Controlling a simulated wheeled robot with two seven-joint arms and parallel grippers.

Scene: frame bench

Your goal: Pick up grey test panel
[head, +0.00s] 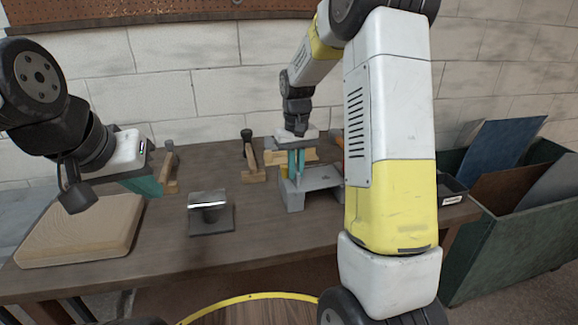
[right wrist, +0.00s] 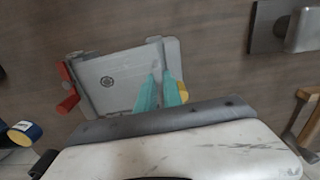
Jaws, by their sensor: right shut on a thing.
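The grey test panel (head: 318,178) is on the workbench at the middle right in the head view, partly hidden by my right arm. In the right wrist view the panel (right wrist: 115,82) is a flat grey plate with a dark round mark. My right gripper (head: 295,178) points down at the panel's left side. Its teal fingers (right wrist: 160,95) are shut on the panel's edge, one finger on each side. My left gripper (head: 146,186) hangs at the left above the bench, apart from the panel. Its finger gap is not clear.
On the bench (head: 270,228) lie a beige padded block (head: 85,232), a dark stand with a metal top (head: 210,213) and wooden clamps (head: 250,160). A green bin (head: 515,240) with several sheets stands at the right. Bare bench lies in front of the panel.

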